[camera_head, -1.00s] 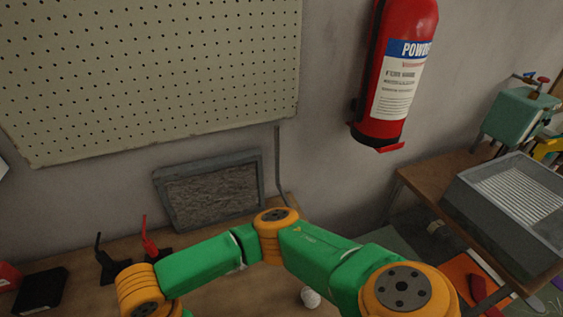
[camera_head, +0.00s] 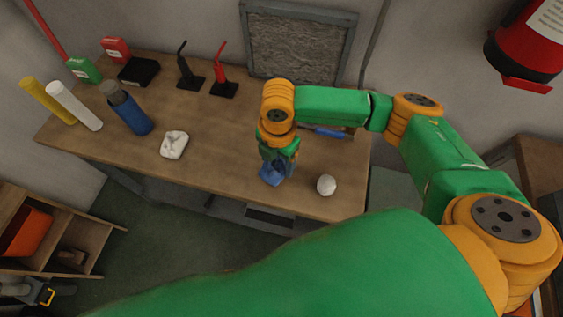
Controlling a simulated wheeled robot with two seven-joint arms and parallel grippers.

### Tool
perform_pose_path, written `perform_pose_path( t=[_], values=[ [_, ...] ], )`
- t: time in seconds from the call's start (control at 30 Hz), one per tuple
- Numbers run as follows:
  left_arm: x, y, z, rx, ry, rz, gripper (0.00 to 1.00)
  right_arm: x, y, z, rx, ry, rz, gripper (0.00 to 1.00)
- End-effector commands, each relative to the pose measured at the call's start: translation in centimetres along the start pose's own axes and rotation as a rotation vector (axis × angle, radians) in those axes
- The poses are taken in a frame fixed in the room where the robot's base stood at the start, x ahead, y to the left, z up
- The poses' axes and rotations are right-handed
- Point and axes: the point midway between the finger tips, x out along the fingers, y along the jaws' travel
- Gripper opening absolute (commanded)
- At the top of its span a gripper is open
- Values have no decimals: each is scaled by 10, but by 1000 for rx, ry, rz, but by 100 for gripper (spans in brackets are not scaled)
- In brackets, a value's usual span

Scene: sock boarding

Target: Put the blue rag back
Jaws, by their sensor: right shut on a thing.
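The blue rag (camera_head: 270,175) is a small crumpled cloth near the front edge of the wooden workbench (camera_head: 225,155). My right gripper (camera_head: 277,164) points down over the bench and is shut on the rag. The rag pokes out below and in front of the fingers. My own wrist hides much of the fingers, and I cannot tell whether the rag touches the bench top.
A white crumpled rag (camera_head: 174,145) lies left of my gripper, and a pale ball-like lump (camera_head: 326,185) lies right. A blue-handled tool (camera_head: 325,132) lies behind my gripper. A shelf (camera_head: 75,235) stands lower left.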

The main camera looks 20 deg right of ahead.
Motion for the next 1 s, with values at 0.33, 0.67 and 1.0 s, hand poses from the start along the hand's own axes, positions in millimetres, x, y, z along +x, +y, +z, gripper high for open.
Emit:
perform_pose_path(
  t=[0.33, 0.67, 1.0],
  values=[
    [-7, 1, 0, -1, -1, 2, 50, 46, -2, 13, -2, -1, 1, 22],
    [-5, 2, 0, -1, -2, 4, 50, 49, -2, 13, -1, -1, 1, 84],
    [-7, 3, 0, 0, -3, 4, 50, 43, -1, 13, -2, -1, 3, 100]
  ],
)
